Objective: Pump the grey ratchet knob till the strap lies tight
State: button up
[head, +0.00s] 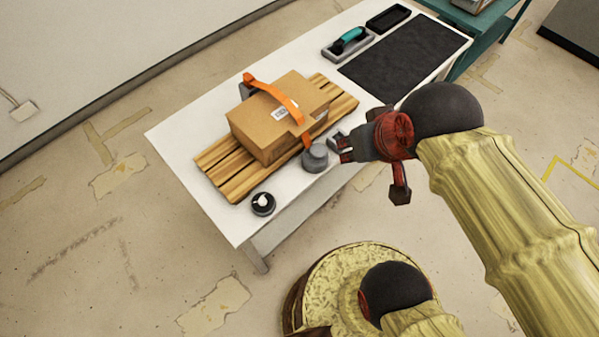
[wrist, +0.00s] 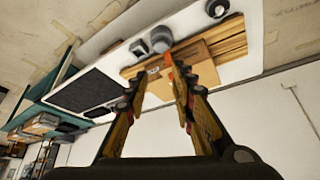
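The grey ratchet knob (head: 315,158) is a short round cylinder at the near edge of the white table, beside the strap's lower end. It also shows in the wrist view (wrist: 160,44), beyond the fingertips. The orange strap (head: 278,97) runs over a cardboard box (head: 268,132) and appears to bow up from its top. In the wrist view a finger hides most of the strap. My gripper (head: 343,149) is just right of the knob in the head view, apparently apart from it. Its fingers (wrist: 153,78) are spread, with nothing seen between them.
The box sits on a wooden slatted board (head: 224,170) on the white table (head: 185,135). A black dial with a white mark (head: 263,203) lies near the front corner. A dark mat (head: 405,62), a tray with a teal-handled tool (head: 348,43) and a black tray (head: 388,17) lie farther back.

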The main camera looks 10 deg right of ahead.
grip_shut()
dwell(1.4)
